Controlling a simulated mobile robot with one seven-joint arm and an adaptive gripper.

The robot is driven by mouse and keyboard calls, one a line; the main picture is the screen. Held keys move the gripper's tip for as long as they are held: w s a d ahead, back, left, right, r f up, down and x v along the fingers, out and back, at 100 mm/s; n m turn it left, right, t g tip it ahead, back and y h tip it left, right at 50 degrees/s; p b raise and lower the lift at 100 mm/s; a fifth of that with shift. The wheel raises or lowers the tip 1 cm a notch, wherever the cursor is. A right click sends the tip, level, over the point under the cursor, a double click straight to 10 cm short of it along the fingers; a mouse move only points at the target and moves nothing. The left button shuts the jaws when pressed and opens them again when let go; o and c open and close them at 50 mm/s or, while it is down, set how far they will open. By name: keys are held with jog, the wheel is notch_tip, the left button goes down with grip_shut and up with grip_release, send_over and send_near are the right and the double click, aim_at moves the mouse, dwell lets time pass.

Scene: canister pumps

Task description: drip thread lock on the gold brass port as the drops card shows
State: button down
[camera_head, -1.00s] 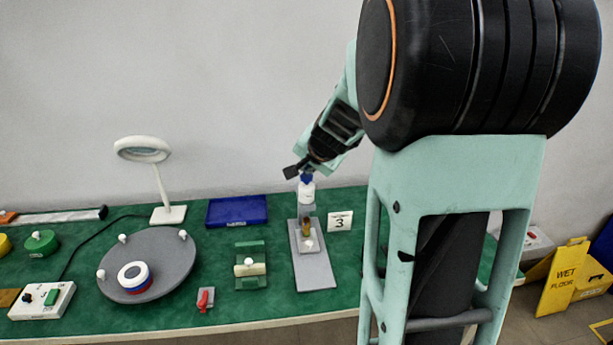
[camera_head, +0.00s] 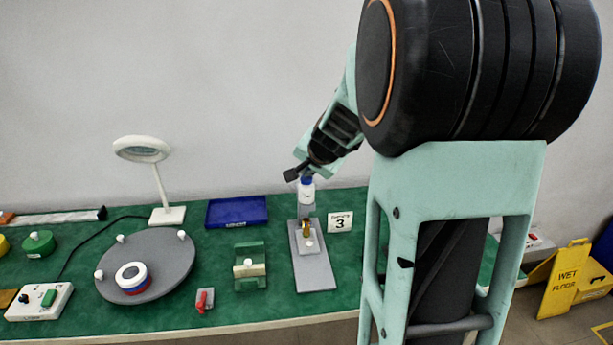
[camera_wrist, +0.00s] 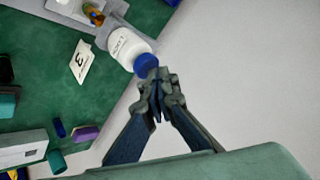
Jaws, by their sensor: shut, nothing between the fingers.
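The brass port (camera_head: 306,228) stands on a grey fixture plate (camera_head: 315,270) on the green bench. Above it is a white bottle (camera_head: 306,195) with a blue cap (camera_head: 307,181), upright. The white drops card (camera_head: 340,222), showing a 3, stands right of the port. In the wrist view the bottle (camera_wrist: 125,45), its blue cap (camera_wrist: 146,65), the card (camera_wrist: 81,62) and part of the brass port (camera_wrist: 93,14) show. My gripper (camera_wrist: 154,84) is shut and empty, its fingertips at the blue cap. I cannot tell whether they touch it. The bottle's nozzle is not clear.
A blue tray (camera_head: 237,211), a green block fixture (camera_head: 250,266), a red-handled piece (camera_head: 204,299) and a round grey turntable (camera_head: 172,258) lie left of the plate. A white lamp (camera_head: 160,175) stands behind. My arm hides the bench's right part.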

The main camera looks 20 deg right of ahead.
aim_at(308, 179)
jog(key=shift+r+p, duration=0.9)
jog(key=shift+r, duration=0.15)
notch_tip(308, 179, up, 5)
jog(key=p, duration=0.4)
dwell(1.9)
